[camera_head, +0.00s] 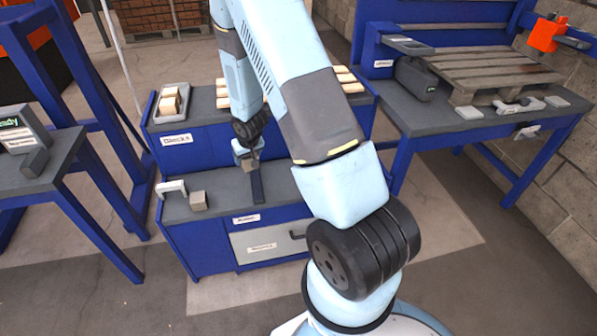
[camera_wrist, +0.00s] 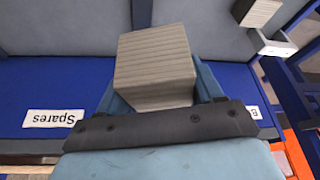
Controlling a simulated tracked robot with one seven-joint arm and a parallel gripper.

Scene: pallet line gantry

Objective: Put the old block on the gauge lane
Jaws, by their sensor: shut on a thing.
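My gripper (camera_head: 246,150) is shut on a grey-brown block with fine grooved lines (camera_wrist: 155,62). In the head view it is over the lower grey top (camera_head: 225,201) of the blue bench, close to the front of the raised back part. I cannot tell whether the held block touches the top. A second, similar grey-brown block (camera_head: 198,201) sits at the left beside a pale bracket (camera_head: 171,187); both show top right in the wrist view. A dark blue strip (camera_head: 257,187) runs across the lower top. I cannot read which part is the gauge lane.
The raised back holds a tray of pale blocks (camera_head: 171,103) and rows of more pale blocks, partly behind my arm. A "Spares" label (camera_wrist: 53,118) is on its front. A table with a pallet (camera_head: 490,72) stands right, a display table (camera_head: 40,165) left.

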